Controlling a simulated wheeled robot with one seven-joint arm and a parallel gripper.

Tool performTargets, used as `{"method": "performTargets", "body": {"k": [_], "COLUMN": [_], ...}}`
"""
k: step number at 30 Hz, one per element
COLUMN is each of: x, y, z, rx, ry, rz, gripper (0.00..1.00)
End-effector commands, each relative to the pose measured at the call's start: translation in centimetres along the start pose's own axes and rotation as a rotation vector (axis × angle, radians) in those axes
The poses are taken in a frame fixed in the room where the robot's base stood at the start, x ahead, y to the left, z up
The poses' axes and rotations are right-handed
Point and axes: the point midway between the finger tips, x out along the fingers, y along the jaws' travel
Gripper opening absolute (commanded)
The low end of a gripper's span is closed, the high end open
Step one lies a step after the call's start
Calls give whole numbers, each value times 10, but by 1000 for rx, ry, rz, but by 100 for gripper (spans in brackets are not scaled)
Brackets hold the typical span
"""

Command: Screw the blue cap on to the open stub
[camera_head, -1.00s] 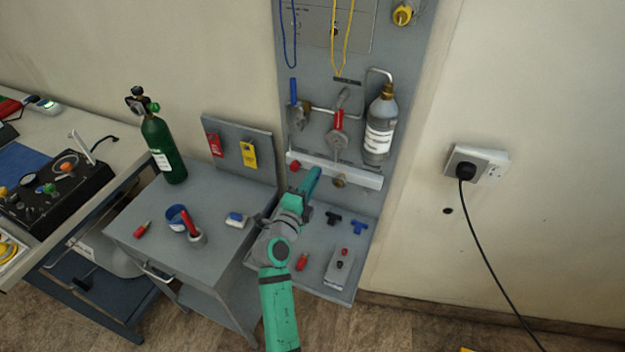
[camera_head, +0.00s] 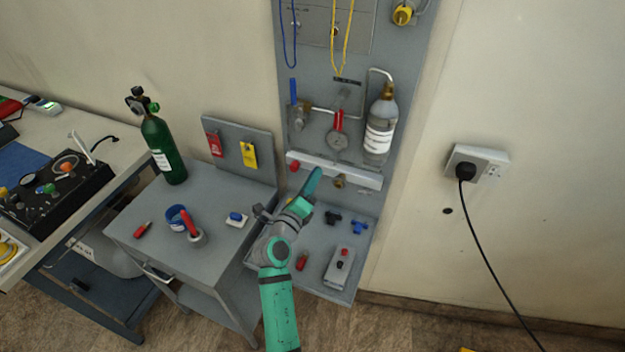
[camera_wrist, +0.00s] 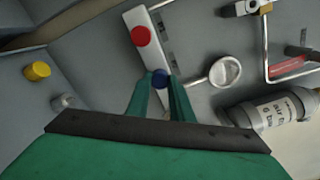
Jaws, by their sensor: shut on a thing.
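In the wrist view, the round blue cap (camera_wrist: 161,78) sits between the tips of my green gripper fingers (camera_wrist: 160,84). My gripper is shut on it. The cap is in front of a pale bar (camera_wrist: 132,17) that carries a red cap (camera_wrist: 140,36). The open stub is not visible there; the cap and fingers cover that part of the bar. In the head view, my gripper (camera_head: 314,182) reaches the middle of the bar (camera_head: 365,181), between the red cap (camera_head: 294,166) and a brass fitting (camera_head: 340,181). I cannot tell whether the cap touches a stub.
A grey bottle (camera_head: 380,132) and a red-handled valve (camera_head: 338,122) are above the bar. Below it, a shelf holds a black fitting (camera_head: 333,217), a blue fitting (camera_head: 359,227) and a grey box (camera_head: 340,264). A grey cabinet (camera_head: 150,215) stands left.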

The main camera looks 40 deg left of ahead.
Motion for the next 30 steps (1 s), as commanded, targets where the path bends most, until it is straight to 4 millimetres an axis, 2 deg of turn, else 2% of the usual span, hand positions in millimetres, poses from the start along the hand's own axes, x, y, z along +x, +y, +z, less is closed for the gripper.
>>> {"method": "performTargets", "body": {"k": [30], "x": [0], "y": [-1], "z": [0], "rx": [135], "ry": [1], "rz": [-1], "gripper": [0]}}
